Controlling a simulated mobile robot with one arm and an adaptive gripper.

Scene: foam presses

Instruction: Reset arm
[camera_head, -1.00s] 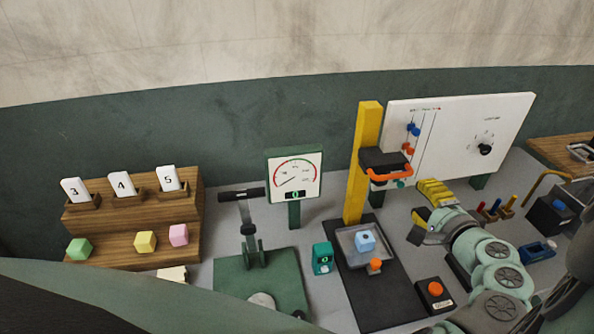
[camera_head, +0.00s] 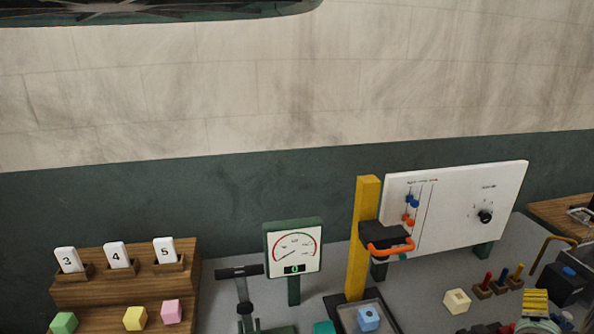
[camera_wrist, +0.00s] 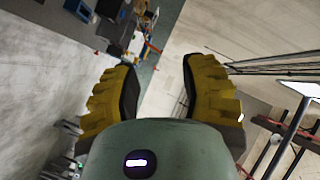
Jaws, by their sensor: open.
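My gripper (camera_wrist: 158,90) shows in the wrist view with its two yellow ribbed fingers spread wide and nothing between them. Past the fingers the wrist view shows part of the work table from afar, a pale wall and the floor. In the head view a yellow ribbed part of my gripper (camera_head: 536,304) shows at the lower right edge, apart from the objects on the table. The rest of my arm is mostly cut off by the frame.
A press with a yellow column (camera_head: 364,235) and orange handle holds a blue cube (camera_head: 368,318) in its tray.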

